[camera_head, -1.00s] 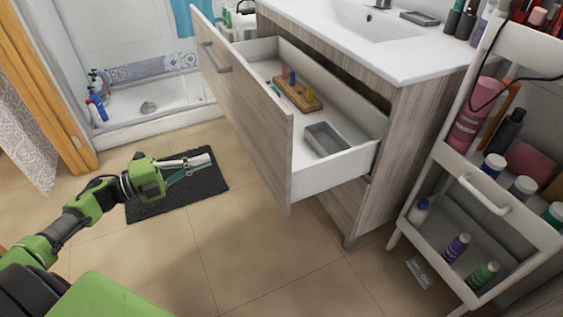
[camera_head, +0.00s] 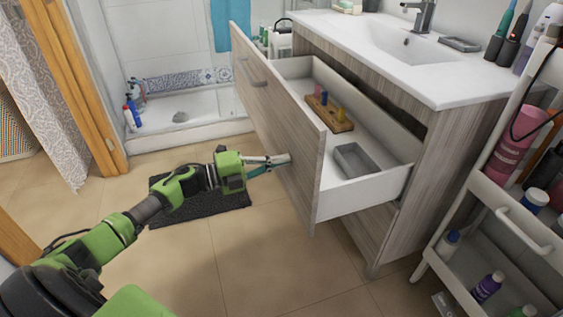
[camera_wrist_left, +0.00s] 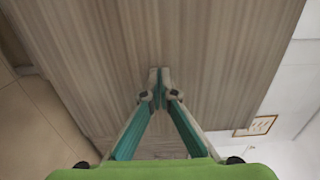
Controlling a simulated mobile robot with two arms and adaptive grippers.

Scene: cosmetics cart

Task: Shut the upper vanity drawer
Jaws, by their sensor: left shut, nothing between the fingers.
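The upper vanity drawer (camera_head: 277,137) is pulled out, with its wood-grain front standing away from the cabinet. A wooden holder (camera_head: 329,115) with coloured pegs and a grey tray (camera_head: 356,160) sit inside it. My left gripper (camera_head: 283,160) is shut and empty, its tips at the outer face of the drawer front. In the left wrist view the shut fingertips (camera_wrist_left: 159,74) point at the wood-grain panel (camera_wrist_left: 215,60), which fills most of the picture; I cannot tell for sure whether they touch it. My right gripper is not in view.
A white sink counter (camera_head: 440,78) tops the vanity. A white cart (camera_head: 520,235) with bottles stands close on the right. A dark mat (camera_head: 205,205) lies on the floor under my left arm.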

